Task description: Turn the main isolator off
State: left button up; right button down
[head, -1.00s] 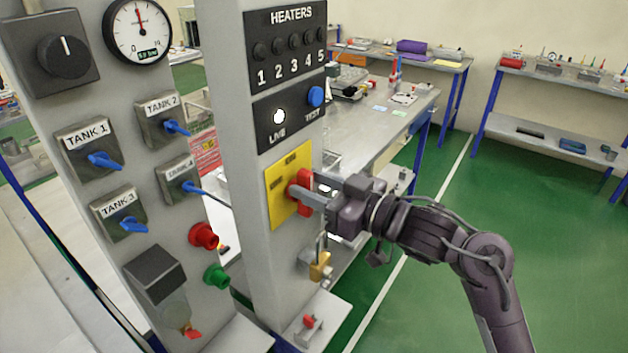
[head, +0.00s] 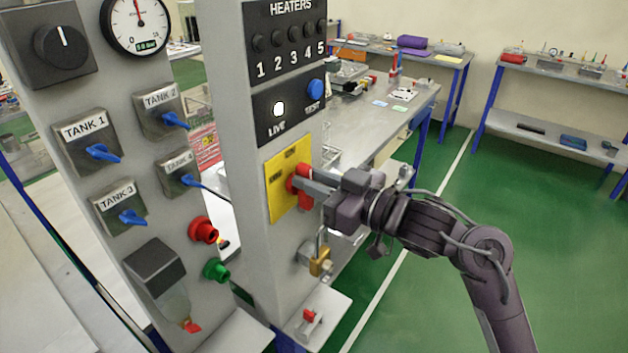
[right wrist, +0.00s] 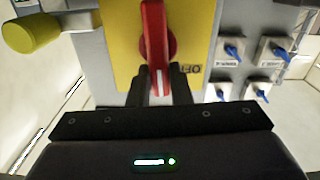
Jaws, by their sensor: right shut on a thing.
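The main isolator is a red rotary handle (head: 303,185) on a yellow plate (head: 277,186), on the grey post below the heater panel. In the right wrist view the red handle (right wrist: 154,40) stands in line with the gripper, its white-marked end between the two dark fingers. An "OFF" label shows beside it on the yellow plate (right wrist: 122,50). My right gripper (head: 308,180) is shut on the handle in the head view; its fingertips (right wrist: 163,88) also show in the right wrist view. My left gripper is not in view.
A brass padlock (head: 319,262) hangs below the isolator. The heater panel (head: 288,110) is above it, with a white LIVE lamp lit. A post with blue tank valves (head: 102,152) stands to the left. Green floor (head: 560,230) is open at the right.

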aim_at(283, 189)
jog(key=n+b, duration=0.2)
jog(key=n, duration=0.1)
jog(key=n+b, duration=0.1)
jog(key=n, duration=0.1)
jog(key=shift+s+a+f, duration=0.3)
jog(key=shift+s+f, duration=0.05)
jog(key=shift+s, duration=0.05)
jog(key=n+b, duration=0.3)
jog(key=shift+s+a+f+n, duration=0.15)
jog(key=shift+s+f+n, duration=0.1)
jog(key=shift+n, duration=0.05)
jog(key=n+b, duration=0.2)
jog(key=f+n+b, duration=0.1)
jog(key=n+b, duration=0.1)
jog(key=shift+s+a, duration=0.15)
jog(key=shift+s, duration=0.05)
jog(key=shift+f+n+b, duration=0.2)
jog(key=shift+n+b, duration=1.8)
jog(key=shift+n, duration=0.3)
jog(key=shift+a, duration=0.1)
jog(key=c, duration=1.3)
grip_release()
jog(key=shift+s, duration=0.1)
